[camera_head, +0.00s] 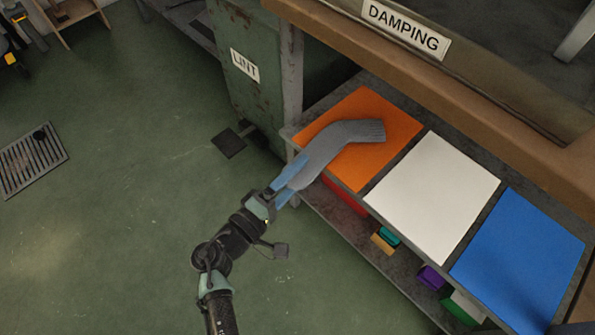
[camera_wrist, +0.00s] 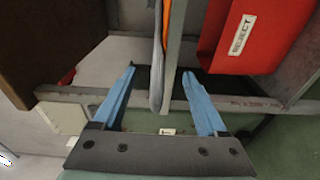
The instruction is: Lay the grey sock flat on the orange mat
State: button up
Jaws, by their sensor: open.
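The grey sock (camera_head: 330,144) lies bent, with its ribbed cuff on the orange mat (camera_head: 392,112). Its other end reaches past the mat's left edge toward my gripper (camera_head: 290,178). In the wrist view the sock (camera_wrist: 157,85) shows as a narrow grey strip hanging beside the shelf edge, between the blue fingers of my gripper (camera_wrist: 158,74). The fingers are spread wide, with gaps to the strip on both sides. In the head view the sock's end overlaps the fingertips, so contact there is hard to tell. Only a sliver of the mat (camera_wrist: 168,25) shows in the wrist view.
A white mat (camera_head: 435,195) and a blue mat (camera_head: 520,260) lie to the right on the same shelf. A red bin marked REJECT (camera_wrist: 245,40) is close by. A green LINT cabinet (camera_head: 240,90) stands behind. Floor at left is mostly clear.

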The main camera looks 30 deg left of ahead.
jog(key=shift+p+v, duration=0.5)
jog(key=shift+v, duration=3.4)
